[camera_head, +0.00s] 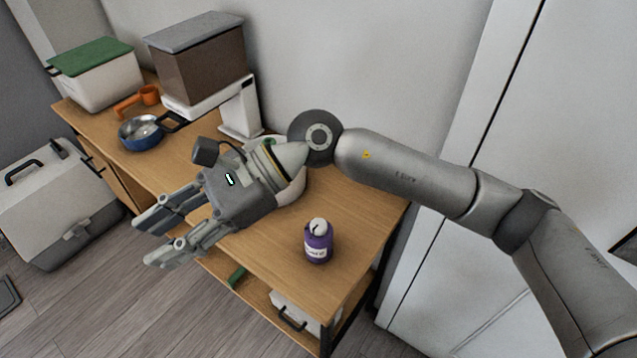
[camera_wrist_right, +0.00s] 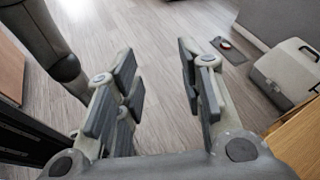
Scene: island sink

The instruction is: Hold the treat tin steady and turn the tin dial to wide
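A small purple tin (camera_head: 319,248) with a white label stands upright on the wooden table. A pale dial-like top (camera_head: 318,226) sits on it; its setting is too small to read. No gripper touches the tin. My right gripper (camera_head: 150,240) is to the left of the tin in the head view, over the table's front edge, with its fingers pointing left and away from the tin. In the right wrist view my right gripper (camera_wrist_right: 158,75) has its fingers spread, with only floor between them. The tin is not in the wrist view. My left gripper is not in view.
A rounded white item behind my right gripper is partly hidden. A grey-white carrier (camera_head: 60,210) stands on the floor.

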